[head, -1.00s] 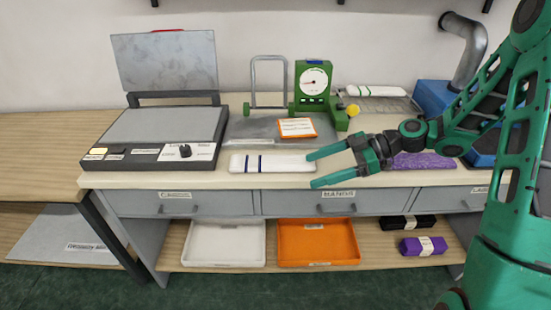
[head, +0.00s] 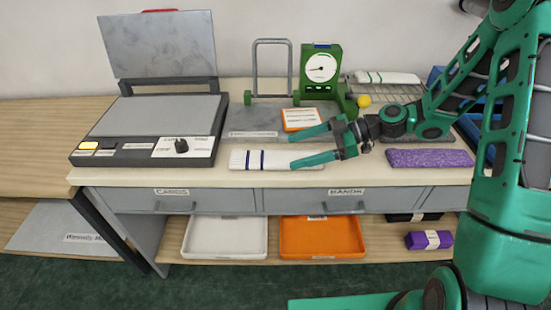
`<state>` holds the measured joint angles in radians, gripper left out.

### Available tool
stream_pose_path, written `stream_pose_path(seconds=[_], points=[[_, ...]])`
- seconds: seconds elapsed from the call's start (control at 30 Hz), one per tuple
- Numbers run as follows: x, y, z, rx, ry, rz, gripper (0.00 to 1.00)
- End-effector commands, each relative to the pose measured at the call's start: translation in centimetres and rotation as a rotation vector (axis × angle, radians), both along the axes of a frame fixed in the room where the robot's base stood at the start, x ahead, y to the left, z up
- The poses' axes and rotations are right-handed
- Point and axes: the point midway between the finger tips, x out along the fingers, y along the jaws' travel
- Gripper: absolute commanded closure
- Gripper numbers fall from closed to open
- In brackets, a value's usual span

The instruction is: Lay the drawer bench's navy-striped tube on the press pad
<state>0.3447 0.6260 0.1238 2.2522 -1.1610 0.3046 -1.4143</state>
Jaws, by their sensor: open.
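A green gauge stand (head: 321,72) with a metal frame and an orange card (head: 301,118) stand behind the tube. A green-striped white tube (head: 387,77) lies on a rack at the back right. White and orange trays sit below.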

Motion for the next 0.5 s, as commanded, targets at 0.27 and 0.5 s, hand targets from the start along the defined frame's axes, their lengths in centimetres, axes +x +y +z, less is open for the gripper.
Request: stream_pose_path(seconds=[0.27,0.5], points=[[-0.2,2.2,-1.0,-0.001,0.001,0.002,0.23],[-0.1,4.6,-2.1,-0.001,0.001,-0.001,0.23]])
